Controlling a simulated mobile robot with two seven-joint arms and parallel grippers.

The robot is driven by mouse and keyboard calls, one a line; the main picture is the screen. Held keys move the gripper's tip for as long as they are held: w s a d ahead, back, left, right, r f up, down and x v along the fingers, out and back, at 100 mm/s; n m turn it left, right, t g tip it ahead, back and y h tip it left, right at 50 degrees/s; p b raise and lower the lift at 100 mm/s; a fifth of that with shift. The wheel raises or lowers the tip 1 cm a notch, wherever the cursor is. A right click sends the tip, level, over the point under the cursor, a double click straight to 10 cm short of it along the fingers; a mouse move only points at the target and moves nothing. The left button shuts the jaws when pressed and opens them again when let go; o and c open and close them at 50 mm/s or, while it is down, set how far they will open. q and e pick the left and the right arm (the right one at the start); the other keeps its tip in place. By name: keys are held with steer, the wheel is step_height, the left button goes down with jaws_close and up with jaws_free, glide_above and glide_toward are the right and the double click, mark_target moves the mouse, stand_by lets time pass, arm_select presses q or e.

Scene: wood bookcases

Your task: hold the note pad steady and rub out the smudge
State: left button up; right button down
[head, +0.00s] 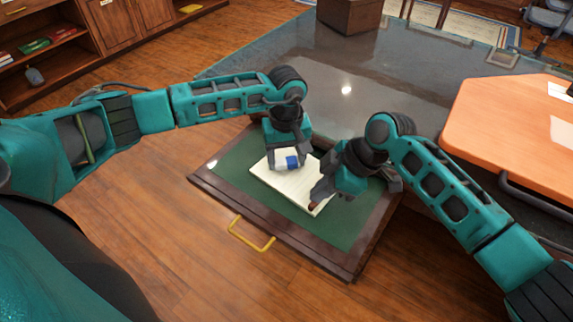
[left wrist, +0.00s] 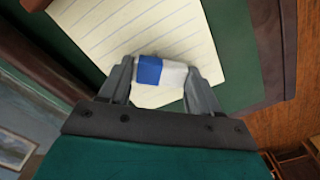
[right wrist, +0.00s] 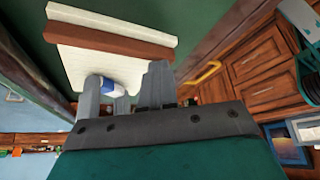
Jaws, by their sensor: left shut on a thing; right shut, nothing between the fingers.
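The cream, lined note pad (head: 268,178) lies on the green surface of a wood-framed panel; its lines show in the left wrist view (left wrist: 120,28). My left gripper (head: 287,160) is shut on a blue-and-white eraser (left wrist: 150,70), held at the page; I cannot tell whether it touches. My right gripper (right wrist: 157,65) is shut and empty at the pad's brown-edged end (right wrist: 115,43). I cannot tell whether its fingertips press on the pad. In the head view the right gripper covers part of that end. No smudge is visible; the grippers and eraser may hide it.
The green panel's dark wood frame (head: 215,190) has a yellow handle (head: 250,235) at the front. A dark glossy tabletop (head: 370,85) lies behind. An orange-topped table (head: 510,115) stands at the right. A bookcase (head: 50,50) is at the far left.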

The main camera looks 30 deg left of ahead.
mark_target(277, 176)
arm_select(q)
steer(key=shift+w+d+f, duration=0.1)
steer(key=shift+w+d, duration=0.05)
steer(key=shift+w, duration=0.8)
steer(key=shift+w+d+f, duration=0.1)
steer(key=shift+w+d, duration=0.05)
steer(key=shift+w, duration=0.75)
steer(key=shift+s+a+r, duration=0.1)
steer(key=shift+s+a, duration=0.05)
steer(key=shift+s, duration=0.75)
steer(key=shift+s+a, duration=0.1)
steer(key=shift+s, duration=0.8)
steer(key=shift+s+a+f, duration=0.1)
steer(key=shift+s+a, duration=0.05)
steer(key=shift+s, duration=0.75)
steer(key=shift+s+a+f, duration=0.1)
steer(key=shift+s, duration=0.8)
steer(key=shift+w+r, duration=0.1)
steer(key=shift+r, duration=2.75)
steer(key=shift+f, duration=2.7)
steer(key=shift+w+d, duration=0.15)
steer(key=shift+w, duration=1)
steer(key=shift+w+d, duration=0.2)
steer(key=shift+w, duration=0.95)
steer(key=shift+w+d, duration=0.15)
steer(key=shift+w, duration=1)
